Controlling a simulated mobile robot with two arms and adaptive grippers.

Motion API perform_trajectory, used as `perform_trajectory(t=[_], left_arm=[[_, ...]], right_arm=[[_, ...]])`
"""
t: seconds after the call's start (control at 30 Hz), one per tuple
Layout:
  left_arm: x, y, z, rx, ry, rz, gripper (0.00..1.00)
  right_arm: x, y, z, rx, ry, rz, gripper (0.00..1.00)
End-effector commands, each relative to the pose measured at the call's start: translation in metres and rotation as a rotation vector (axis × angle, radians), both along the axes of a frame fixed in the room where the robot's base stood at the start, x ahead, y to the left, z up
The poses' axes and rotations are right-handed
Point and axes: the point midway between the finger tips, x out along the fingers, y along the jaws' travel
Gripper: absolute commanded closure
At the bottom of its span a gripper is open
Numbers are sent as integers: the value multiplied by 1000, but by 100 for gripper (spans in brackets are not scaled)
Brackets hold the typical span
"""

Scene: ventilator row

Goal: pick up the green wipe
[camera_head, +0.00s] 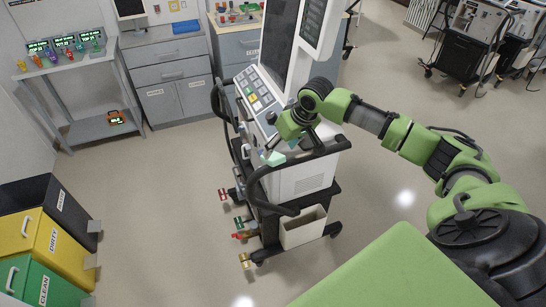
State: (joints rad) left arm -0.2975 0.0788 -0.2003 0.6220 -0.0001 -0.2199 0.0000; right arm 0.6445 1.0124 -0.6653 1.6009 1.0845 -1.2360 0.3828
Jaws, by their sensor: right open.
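A pale mint-green wipe (274,158) lies on the front ledge of the ventilator (302,183), below its keypad. My right arm reaches in from the right, and its gripper (272,145) points down at the ledge, just above the wipe. The right gripper is open; its fingers are small and partly hidden by the wrist. I cannot tell whether a fingertip touches the wipe. My left gripper is not in view.
A dark handle (262,190) curves around the ventilator's front. Dirty yellow (50,246) and clean green (42,283) bins stand at lower left. Grey cabinets (172,78) and a shelf table (72,72) line the back. The floor between is clear.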

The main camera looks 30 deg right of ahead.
Motion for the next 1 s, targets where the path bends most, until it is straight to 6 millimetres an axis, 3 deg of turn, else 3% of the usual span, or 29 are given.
perform_trajectory(t=[0.23,0.4,0.67,0.8,1.0], left_arm=[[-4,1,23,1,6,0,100],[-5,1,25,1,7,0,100],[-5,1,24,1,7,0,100],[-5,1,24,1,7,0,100],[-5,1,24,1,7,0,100]], right_arm=[[14,4,-24,1,3,0,42],[21,5,-43,-1,2,0,42],[22,5,-46,-2,0,1,42],[22,5,-45,-2,0,1,75],[22,5,-45,-2,0,1,79]])
